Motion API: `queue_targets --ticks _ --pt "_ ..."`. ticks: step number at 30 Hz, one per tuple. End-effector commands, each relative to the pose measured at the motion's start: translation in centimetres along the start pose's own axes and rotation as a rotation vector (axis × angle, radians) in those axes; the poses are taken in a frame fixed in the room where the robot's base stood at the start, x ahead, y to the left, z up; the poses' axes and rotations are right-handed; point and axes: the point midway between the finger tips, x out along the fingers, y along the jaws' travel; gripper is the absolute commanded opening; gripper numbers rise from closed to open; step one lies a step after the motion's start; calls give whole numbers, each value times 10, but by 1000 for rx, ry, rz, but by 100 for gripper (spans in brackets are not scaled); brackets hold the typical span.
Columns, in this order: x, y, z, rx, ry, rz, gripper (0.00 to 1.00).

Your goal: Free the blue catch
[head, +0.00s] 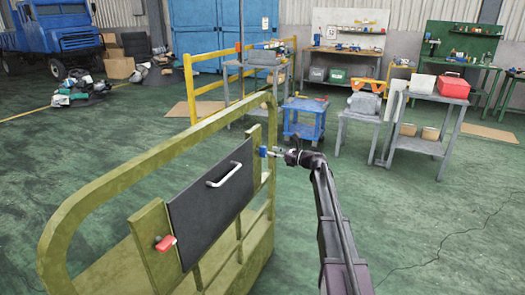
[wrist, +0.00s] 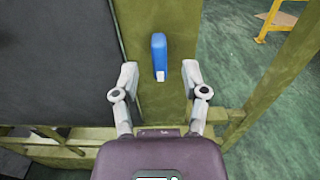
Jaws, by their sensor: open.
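The blue catch (head: 263,151) sits on the olive frame post at the right edge of a dark panel (head: 211,203) with a white handle (head: 230,174). In the wrist view the blue catch (wrist: 159,55) stands upright on the post, with a small pale piece at its lower end. My gripper (head: 279,151) is close to the catch, reaching in from the right. In the wrist view my gripper (wrist: 160,78) is open, one finger on each side of the catch's lower end. No contact with the catch shows. A red catch (head: 165,243) is at the panel's left side.
The olive chassis frame (head: 85,208) has a curved top rail above the panel. A blue cart (head: 304,119), grey tables (head: 417,143) and a yellow rail (head: 205,57) stand behind. The green floor right of my arm is clear.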

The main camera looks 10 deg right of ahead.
Motion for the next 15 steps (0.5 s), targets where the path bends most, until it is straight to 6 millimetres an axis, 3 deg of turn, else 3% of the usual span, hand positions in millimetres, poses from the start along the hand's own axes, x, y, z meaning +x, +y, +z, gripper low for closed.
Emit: queue_targets --ticks 6,15 --pt "31 -1 0 0 0 1 57" --pt "48 -1 0 0 0 -1 57"
